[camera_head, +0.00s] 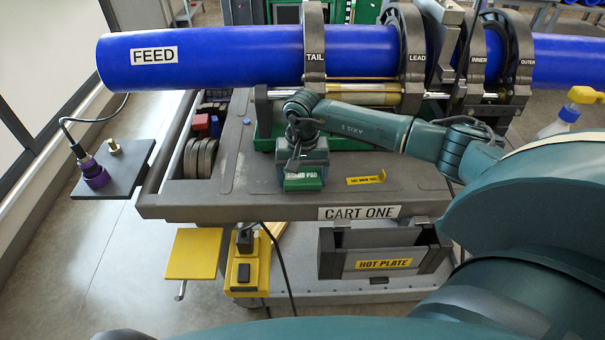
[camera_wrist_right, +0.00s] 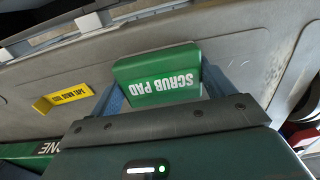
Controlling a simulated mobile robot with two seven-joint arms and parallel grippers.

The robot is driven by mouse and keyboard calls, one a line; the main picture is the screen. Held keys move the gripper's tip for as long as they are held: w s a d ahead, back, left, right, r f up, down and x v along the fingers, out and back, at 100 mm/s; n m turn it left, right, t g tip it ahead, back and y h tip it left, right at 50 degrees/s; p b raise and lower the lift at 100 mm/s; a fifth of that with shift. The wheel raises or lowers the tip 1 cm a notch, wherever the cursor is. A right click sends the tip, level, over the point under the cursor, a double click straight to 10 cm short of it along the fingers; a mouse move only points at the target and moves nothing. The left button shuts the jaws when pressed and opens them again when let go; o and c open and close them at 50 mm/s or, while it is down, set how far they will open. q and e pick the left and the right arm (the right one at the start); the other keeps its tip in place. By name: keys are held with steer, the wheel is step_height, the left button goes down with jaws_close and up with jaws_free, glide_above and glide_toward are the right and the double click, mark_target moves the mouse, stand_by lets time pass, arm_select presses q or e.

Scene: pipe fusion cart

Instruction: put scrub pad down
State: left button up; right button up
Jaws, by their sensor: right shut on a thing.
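The scrub pad (camera_head: 303,183) is a green block with a white "SCRUB PAD" label. My right gripper (camera_head: 304,172) is shut on it, over the front part of the grey cart top (camera_head: 420,178). In the right wrist view the pad (camera_wrist_right: 158,76) sits between the two fingers of the gripper (camera_wrist_right: 163,88), label facing the camera upside down. I cannot tell whether the pad's underside touches the cart top. My left gripper is not in view.
A small yellow labelled holder (camera_head: 366,180) lies right of the pad. Behind are the clamps and blue feed pipe (camera_head: 220,57). Grey rings (camera_head: 199,158) stand at the left. The hot plate holder (camera_head: 385,262) hangs below the front edge. Bare cart top lies left of the pad.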

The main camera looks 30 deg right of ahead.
steer(key=shift+f, duration=0.15)
steer(key=o, duration=1)
